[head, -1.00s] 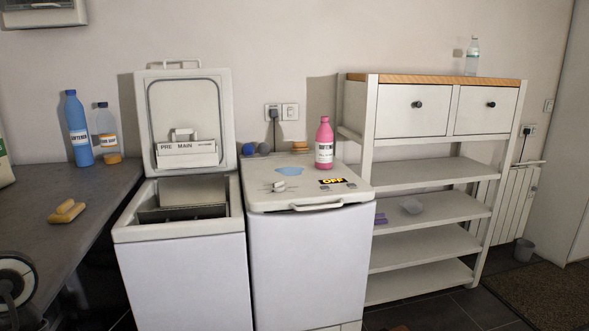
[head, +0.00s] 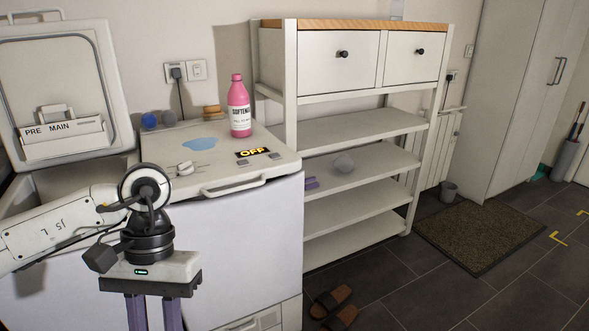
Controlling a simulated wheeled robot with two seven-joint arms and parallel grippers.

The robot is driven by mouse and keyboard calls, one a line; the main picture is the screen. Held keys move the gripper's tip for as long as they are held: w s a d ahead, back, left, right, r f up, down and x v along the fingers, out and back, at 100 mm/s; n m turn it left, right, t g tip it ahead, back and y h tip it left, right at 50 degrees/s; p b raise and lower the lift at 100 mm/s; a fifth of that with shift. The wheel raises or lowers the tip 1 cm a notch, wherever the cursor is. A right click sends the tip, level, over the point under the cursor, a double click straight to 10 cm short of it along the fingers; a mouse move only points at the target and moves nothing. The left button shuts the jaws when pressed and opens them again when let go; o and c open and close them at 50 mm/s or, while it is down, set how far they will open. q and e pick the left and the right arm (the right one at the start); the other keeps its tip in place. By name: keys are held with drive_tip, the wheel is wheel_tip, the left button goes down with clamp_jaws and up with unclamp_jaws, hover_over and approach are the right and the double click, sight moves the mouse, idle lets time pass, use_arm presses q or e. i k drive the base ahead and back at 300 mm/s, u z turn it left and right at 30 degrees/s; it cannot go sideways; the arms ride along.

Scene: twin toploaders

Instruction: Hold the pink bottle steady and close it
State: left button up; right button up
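The pink bottle (head: 240,106) with a white label stands upright on the lid of the right toploader (head: 190,142). I cannot tell whether its narrow pink top is capped. My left gripper (head: 154,314) hangs in front of the toploaders, lower than the lid and away from the bottle. Its two purple fingers point down with a gap between them and nothing visible in it; their tips are cut off by the frame. My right gripper is not in view.
Two balls and a brown item (head: 212,111) sit behind. The left toploader's lid (head: 62,85) stands open. A shelf unit (head: 350,122) stands right; slippers (head: 331,299) lie on the floor.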

sight(237, 97)
drive_tip(key=z, duration=0.05)
drive_tip(key=i, duration=1.3)
drive_tip(key=u, duration=0.65)
